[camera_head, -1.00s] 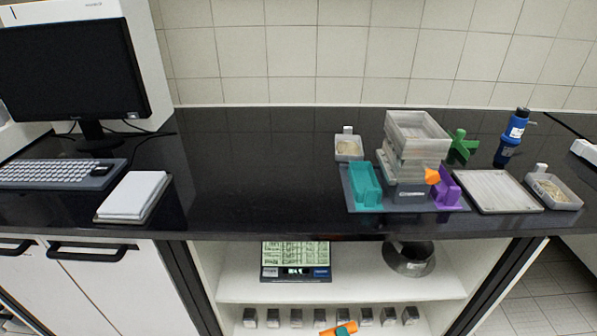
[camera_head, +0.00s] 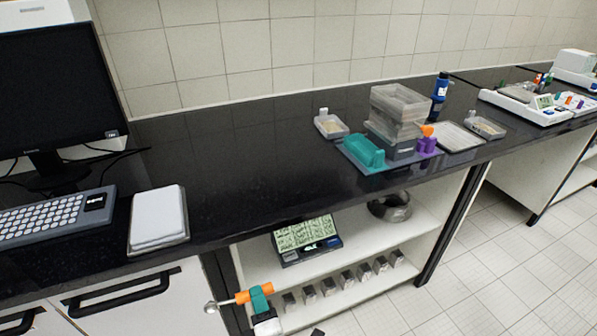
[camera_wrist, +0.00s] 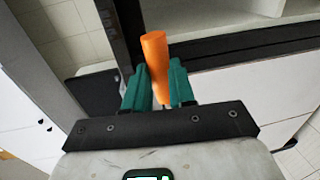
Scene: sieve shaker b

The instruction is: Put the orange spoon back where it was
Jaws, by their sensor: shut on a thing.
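The orange spoon (camera_head: 240,297) has an orange handle and a small metal bowl that points left in the head view. My gripper (camera_head: 259,297) has teal fingers shut on the handle, in front of the lower shelf and below the bench top. The handle also shows in the wrist view (camera_wrist: 154,50), upright between the teal fingers of my gripper (camera_wrist: 157,85); the bowl is out of sight there. The spoon touches nothing but my gripper, as far as I can see.
On the black bench (camera_head: 230,150) stand a sieve stack (camera_head: 397,115) with teal, orange and purple parts, a white pad (camera_head: 158,215), a keyboard (camera_head: 55,220) and shallow trays (camera_head: 460,136). Balances (camera_head: 530,108) stand far right. The bench middle is clear.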

